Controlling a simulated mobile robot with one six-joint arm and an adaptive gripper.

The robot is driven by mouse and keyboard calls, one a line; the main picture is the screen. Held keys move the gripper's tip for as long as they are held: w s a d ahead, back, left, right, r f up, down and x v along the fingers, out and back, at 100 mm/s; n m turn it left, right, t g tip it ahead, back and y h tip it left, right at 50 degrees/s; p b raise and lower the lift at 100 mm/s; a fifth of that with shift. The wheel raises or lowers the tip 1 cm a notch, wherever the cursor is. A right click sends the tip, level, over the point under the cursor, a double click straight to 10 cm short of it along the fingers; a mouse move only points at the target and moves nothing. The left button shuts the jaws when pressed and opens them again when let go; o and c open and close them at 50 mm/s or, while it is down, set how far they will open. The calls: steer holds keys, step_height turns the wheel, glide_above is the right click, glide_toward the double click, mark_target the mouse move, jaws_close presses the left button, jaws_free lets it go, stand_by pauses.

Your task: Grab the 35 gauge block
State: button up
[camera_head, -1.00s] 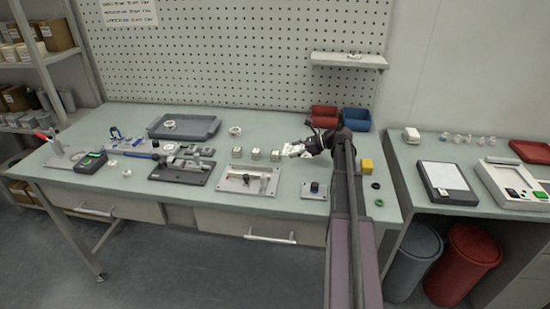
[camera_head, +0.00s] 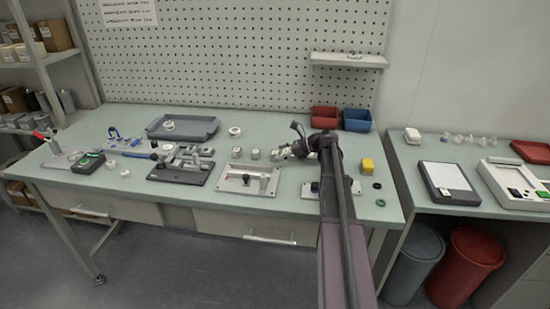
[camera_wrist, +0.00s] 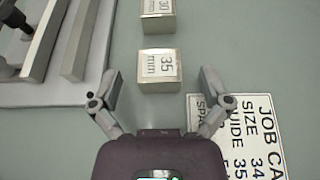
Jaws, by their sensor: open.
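The 35 gauge block (camera_wrist: 160,70) is a small metal cube marked "35 mm" in the wrist view. It stands on the bench just ahead of my gripper (camera_wrist: 160,91). My gripper is open and empty, with one finger on each side of the block's near edge and gaps on both sides. In the head view the block (camera_head: 275,155) is the rightmost of the row, beside my gripper (camera_head: 284,153). The 30 block (camera_wrist: 157,17) stands beyond it, cut off by the top edge of the wrist view.
A printed job card (camera_wrist: 238,130) lies flat at right, close to the right finger. A grey fixture plate (camera_wrist: 88,88) with raised bars is at left. Red (camera_head: 324,117) and blue bins (camera_head: 357,120) stand at the back.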

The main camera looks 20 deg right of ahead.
stand_by(0.3)
jaws_close()
steer(key=shift+r, duration=0.2)
step_height(320, 180, up, 10)
steer(key=p, duration=1)
steer(key=shift+f, duration=0.2)
stand_by(0.6)
